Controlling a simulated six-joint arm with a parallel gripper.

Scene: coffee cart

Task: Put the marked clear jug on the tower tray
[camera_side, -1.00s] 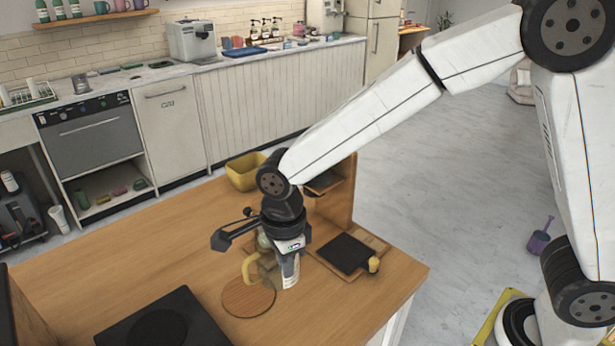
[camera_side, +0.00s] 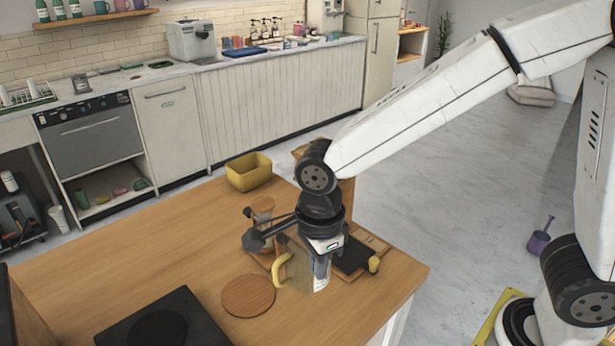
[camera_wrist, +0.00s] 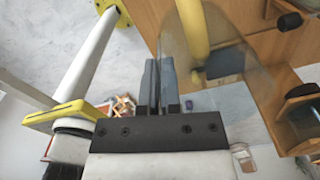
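The clear jug (camera_side: 298,272) has a yellow handle (camera_side: 280,270) on its left side. It hangs upright from my gripper (camera_side: 321,275), just left of the tower tray. In the wrist view, the clear jug (camera_wrist: 222,50) and its yellow handle are right of my gripper (camera_wrist: 159,85). The two fingers are nearly together with the jug's wall at them. The tower tray (camera_side: 376,246) is a wooden base with a black pad (camera_side: 353,255), partly hidden by my gripper. A small yellow piece (camera_side: 374,264) sits at its front right corner.
The wooden tower upright (camera_side: 346,195) stands behind the tray. A round wooden coaster (camera_side: 248,296) lies bare on the counter, left of the jug. A glass carafe (camera_side: 263,207) stands behind my wrist.

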